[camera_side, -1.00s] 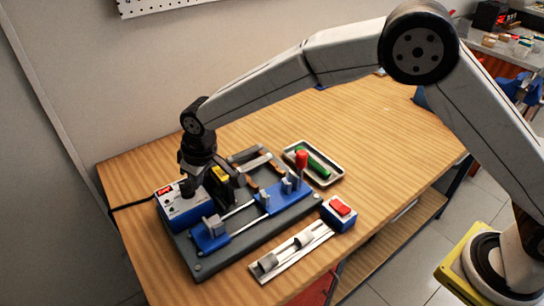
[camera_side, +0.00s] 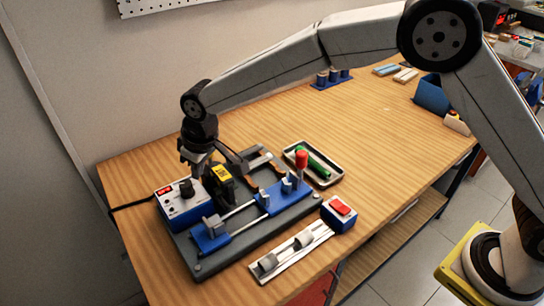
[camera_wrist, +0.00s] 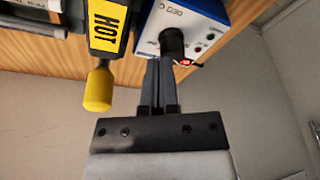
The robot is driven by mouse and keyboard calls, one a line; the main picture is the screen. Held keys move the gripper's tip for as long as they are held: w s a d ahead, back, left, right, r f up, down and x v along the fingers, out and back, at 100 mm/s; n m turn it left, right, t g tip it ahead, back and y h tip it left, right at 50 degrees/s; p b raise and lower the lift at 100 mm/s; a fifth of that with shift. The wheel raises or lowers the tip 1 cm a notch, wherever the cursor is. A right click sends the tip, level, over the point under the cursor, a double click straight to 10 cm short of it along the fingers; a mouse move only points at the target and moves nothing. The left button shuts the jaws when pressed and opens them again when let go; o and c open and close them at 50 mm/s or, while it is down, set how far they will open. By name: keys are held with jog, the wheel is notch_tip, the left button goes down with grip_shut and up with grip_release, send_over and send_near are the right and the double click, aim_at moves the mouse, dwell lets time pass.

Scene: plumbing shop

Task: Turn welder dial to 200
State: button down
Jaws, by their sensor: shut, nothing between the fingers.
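The welder is a blue box with a white control face (camera_side: 178,208) at the left of the table, with a small red display (camera_side: 165,190) too small to read. Its black dial (camera_side: 186,188) stands on the face; the dial also shows in the wrist view (camera_wrist: 172,43). My gripper (camera_side: 197,172) is just above and behind the dial, apart from it in the side view. In the wrist view my gripper's fingers (camera_wrist: 158,66) are together and empty, and their tips are close to the dial in the picture. The dial's pointer and scale cannot be read.
A black tool with a yellow HOT label (camera_wrist: 106,28) and a yellow end (camera_wrist: 98,90) is right beside my gripper. A dark base plate (camera_side: 207,265) carries blue clamps. A tray (camera_side: 330,178) with a green piece and a red-switch box (camera_side: 338,212) lie right.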

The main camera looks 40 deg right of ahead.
aim_at(193, 197)
jog(key=shift+w+v, duration=0.15)
jog(key=shift+v, duration=0.55)
jog(key=shift+w+v, duration=0.15)
jog(key=shift+v, duration=0.55)
jog(key=shift+a+r, duration=0.1)
jog(key=shift+a, duration=0.05)
jog(key=shift+s+a+r, duration=0.2)
jog(key=shift+s+a, duration=0.05)
jog(key=shift+a, duration=0.15)
jog(key=shift+s+a+r, duration=0.2)
jog(key=shift+a+r, duration=0.05)
jog(key=shift+a, duration=0.1)
jog(key=shift+f, duration=0.15)
jog(key=shift+s+d+x, duration=0.15)
jog(key=shift+s+x, duration=0.05)
jog(key=shift+x, duration=0.85)
jog(key=shift+s+d+x, duration=0.1)
jog(key=shift+s+x, duration=0.15)
jog(key=shift+x, duration=0.85)
jog(key=shift+s+d+x, duration=0.15)
jog(key=shift+s+x, duration=0.05)
jog(key=shift+x, duration=0.85)
jog(key=shift+f, duration=0.25)
jog(key=shift+w+a, duration=0.15)
jog(key=shift+w, duration=0.15)
